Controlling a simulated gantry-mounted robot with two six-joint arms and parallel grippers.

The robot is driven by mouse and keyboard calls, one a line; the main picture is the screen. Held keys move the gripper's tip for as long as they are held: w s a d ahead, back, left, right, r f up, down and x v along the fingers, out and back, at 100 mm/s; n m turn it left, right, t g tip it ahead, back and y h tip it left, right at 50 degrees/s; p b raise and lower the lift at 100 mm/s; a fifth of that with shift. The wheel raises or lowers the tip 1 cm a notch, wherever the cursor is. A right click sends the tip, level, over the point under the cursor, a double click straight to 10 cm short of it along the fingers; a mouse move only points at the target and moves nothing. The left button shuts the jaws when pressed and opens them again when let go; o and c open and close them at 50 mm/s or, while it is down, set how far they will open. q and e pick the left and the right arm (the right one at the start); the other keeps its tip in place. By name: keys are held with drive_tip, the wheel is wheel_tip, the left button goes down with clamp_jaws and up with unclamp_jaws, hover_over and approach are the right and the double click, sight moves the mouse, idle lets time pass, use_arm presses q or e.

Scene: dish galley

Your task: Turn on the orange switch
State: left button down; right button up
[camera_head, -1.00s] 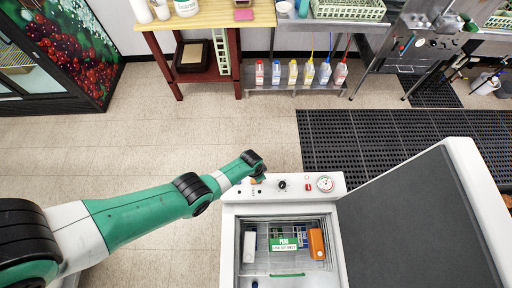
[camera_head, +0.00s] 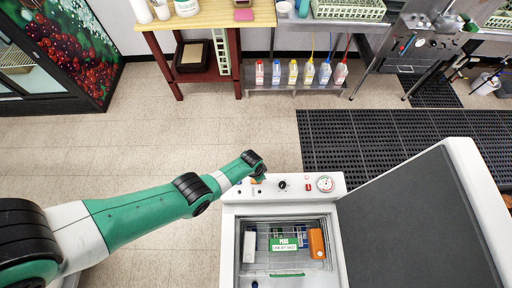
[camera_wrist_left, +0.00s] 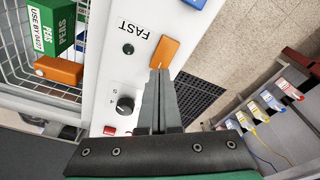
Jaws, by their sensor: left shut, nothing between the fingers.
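The orange switch (camera_wrist_left: 168,50) is a flat orange rectangle on the white control panel, beside the printed word FAST, in the left wrist view. In the head view only a small orange bit (camera_head: 257,180) shows below the end of my left arm, which hides much of that spot. My left gripper (camera_wrist_left: 160,72) is shut and empty, with its fingertips at the near edge of the switch. I cannot tell whether the tips touch it, nor which way the switch is set. My right gripper is in neither view.
The panel also carries a black knob (camera_wrist_left: 125,104), a red button (camera_wrist_left: 110,130) and a dial gauge (camera_head: 325,183). The open freezer holds a wire basket with a green PEAS box (camera_head: 284,244) and an orange item (camera_head: 317,244). Its dark lid (camera_head: 415,225) stands to the right.

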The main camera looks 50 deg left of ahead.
use_arm(q)
drive_tip(key=shift+f+b, duration=0.95)
idle(0.7)
idle(0.4)
